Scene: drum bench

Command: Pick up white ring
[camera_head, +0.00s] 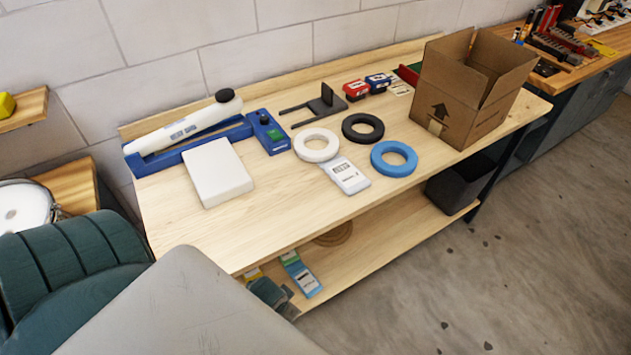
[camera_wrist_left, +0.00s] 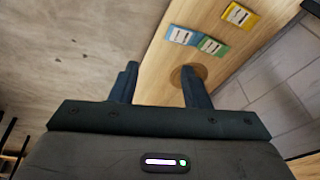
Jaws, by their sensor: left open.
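The white ring (camera_head: 317,146) lies flat on the wooden bench (camera_head: 270,205), left of a black ring (camera_head: 362,127) and a blue ring (camera_head: 394,158). Its near edge is close to a small white meter (camera_head: 346,176); I cannot tell if they touch. My left gripper (camera_wrist_left: 158,82) is open and empty in the left wrist view, facing the lower shelf with its packets. In the head view a dark part of it (camera_head: 272,294) shows low beside the shelf, below the bench top and well away from the ring. My right gripper is not in view.
A cardboard box (camera_head: 465,90) stands at the right end of the bench. A dark bracket (camera_head: 318,106) lies behind the white ring. Coloured packets (camera_head: 301,273) lie on the lower shelf.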

